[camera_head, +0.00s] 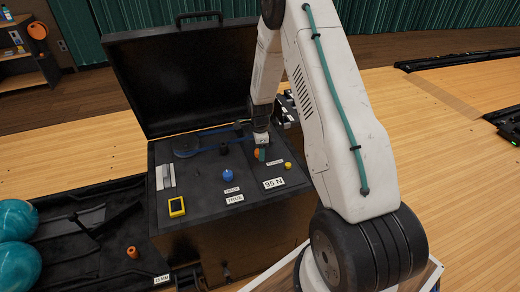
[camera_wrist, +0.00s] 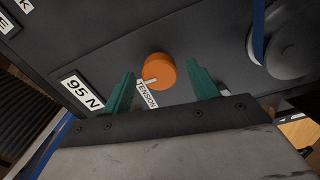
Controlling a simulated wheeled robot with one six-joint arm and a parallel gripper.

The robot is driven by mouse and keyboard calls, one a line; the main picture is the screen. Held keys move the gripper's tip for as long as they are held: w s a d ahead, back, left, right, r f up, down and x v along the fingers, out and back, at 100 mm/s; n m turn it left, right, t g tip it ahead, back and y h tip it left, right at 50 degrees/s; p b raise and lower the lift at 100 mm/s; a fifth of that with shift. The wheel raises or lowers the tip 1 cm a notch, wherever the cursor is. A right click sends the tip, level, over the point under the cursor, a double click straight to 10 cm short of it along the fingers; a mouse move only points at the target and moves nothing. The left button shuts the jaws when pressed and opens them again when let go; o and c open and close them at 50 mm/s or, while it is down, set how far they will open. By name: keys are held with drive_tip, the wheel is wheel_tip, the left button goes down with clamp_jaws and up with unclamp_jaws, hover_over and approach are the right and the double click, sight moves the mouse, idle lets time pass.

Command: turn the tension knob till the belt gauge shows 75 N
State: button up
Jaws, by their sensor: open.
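The orange tension knob (camera_wrist: 160,70) is on the dark panel, with a white pointer mark and a label reading "TENSION" in part beside it. My gripper (camera_wrist: 160,85) is open, its two green fingers on either side of the knob with gaps showing; I cannot tell how deep they reach. In the head view the knob (camera_head: 257,154) is partly hidden by my gripper (camera_head: 262,150). The belt gauge plate reads 95 N in the head view (camera_head: 273,183) and in the wrist view (camera_wrist: 82,91).
The black machine's lid (camera_head: 185,75) stands open behind the panel. A blue belt (camera_head: 210,134), a blue knob (camera_head: 228,175), a yellow-framed device (camera_head: 177,207) and a small yellow knob (camera_head: 288,165) are on the panel. Teal balls (camera_head: 18,222) lie at the left.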

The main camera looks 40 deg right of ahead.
drive_tip(key=shift+c, duration=0.2)
drive_tip(key=c, duration=0.9)
drive_tip(key=shift+c, duration=0.2)
drive_tip(key=shift+n, duration=0.4)
